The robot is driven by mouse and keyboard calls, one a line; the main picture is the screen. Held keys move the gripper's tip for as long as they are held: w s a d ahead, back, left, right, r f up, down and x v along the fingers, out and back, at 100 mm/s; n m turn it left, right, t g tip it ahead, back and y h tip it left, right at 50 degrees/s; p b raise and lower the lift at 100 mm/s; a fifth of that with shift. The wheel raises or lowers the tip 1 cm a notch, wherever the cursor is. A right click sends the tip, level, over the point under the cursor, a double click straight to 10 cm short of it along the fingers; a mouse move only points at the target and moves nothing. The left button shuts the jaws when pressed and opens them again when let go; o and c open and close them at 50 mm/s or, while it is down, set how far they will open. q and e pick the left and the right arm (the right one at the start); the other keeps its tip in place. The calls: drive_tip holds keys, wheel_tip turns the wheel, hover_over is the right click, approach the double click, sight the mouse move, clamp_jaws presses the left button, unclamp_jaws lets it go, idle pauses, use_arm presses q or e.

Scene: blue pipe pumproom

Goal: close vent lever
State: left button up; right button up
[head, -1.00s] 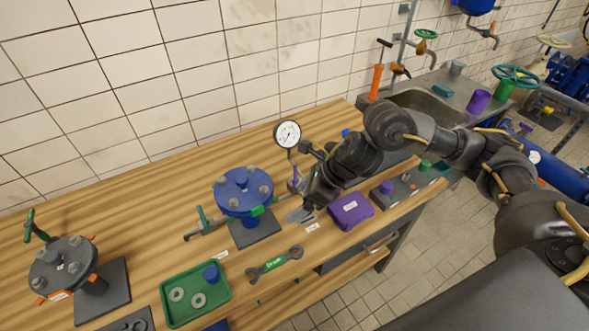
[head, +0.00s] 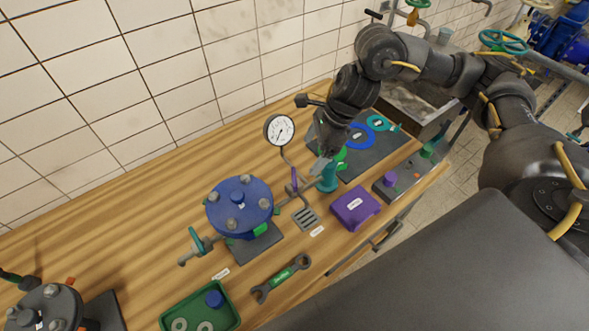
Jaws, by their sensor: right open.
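A blue round flanged vessel (head: 239,206) with bolts on its lid stands on a dark base plate on the wooden bench. A pipe runs out of its right side, with a slim purple lever (head: 294,180) standing roughly upright on it; I take this as the vent lever. A round white pressure gauge (head: 280,130) rises behind it. My right gripper (head: 321,167) is open, pointing down just right of the purple lever and apart from it. A teal cylinder (head: 328,182) is right below its fingers; whether they touch cannot be told. My left gripper is out of view.
A teal-handled valve (head: 196,241) is on the vessel's left. A grey slotted grate (head: 306,218), purple box (head: 355,207), wrench (head: 281,278) and green tray (head: 200,308) lie in front. A dark mat (head: 362,155) with coloured rings is behind my gripper.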

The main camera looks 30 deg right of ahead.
sight(295, 176)
drive_tip(key=p+x, duration=0.1)
drive_tip(key=x, duration=0.3)
drive_tip(key=p+x, duration=0.2)
drive_tip(key=x, duration=0.3)
drive_tip(key=shift+w+a, duration=0.1)
drive_tip(key=shift+a, duration=0.15)
drive_tip(key=shift+a+f+p, duration=0.2)
drive_tip(key=shift+f+p, duration=0.1)
drive_tip(key=shift+f, duration=0.3)
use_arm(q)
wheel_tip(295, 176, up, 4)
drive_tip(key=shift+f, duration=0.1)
use_arm(e)
drive_tip(key=shift+w, duration=0.1)
drive_tip(key=c, duration=1)
